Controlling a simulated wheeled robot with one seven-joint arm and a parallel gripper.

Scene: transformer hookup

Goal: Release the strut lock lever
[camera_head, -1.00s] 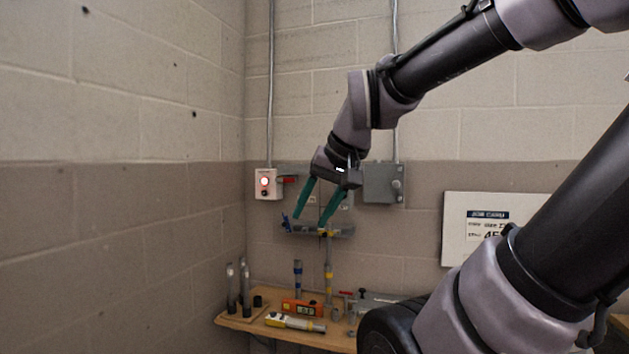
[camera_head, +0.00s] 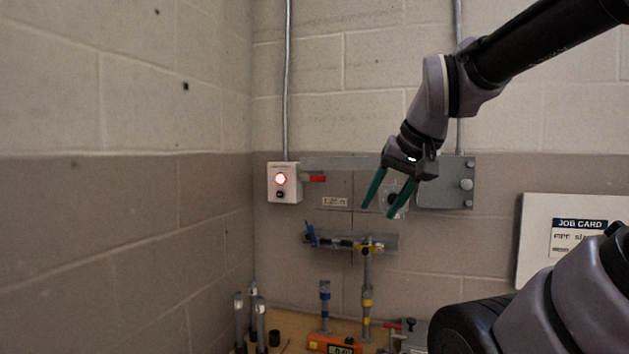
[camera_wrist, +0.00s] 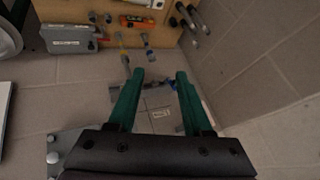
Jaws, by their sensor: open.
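A metal strut (camera_head: 340,240) is fixed level on the wall. A small blue lever (camera_head: 311,233) stands tilted at its left end; I take it for the lock lever. Yellow-marked fittings sit near the strut's right part. My gripper (camera_head: 378,212) has two green fingers, spread apart with nothing between them. It points down, above and to the right of the blue lever, clear of it in the picture. In the wrist view a blue piece (camera_wrist: 172,84) shows beyond the fingertips, beside the right finger and partly hidden.
A grey box (camera_head: 458,183) is behind my gripper. Below is a wooden bench with tubes, an orange level (camera_head: 328,344) and tools. A job card hangs at right.

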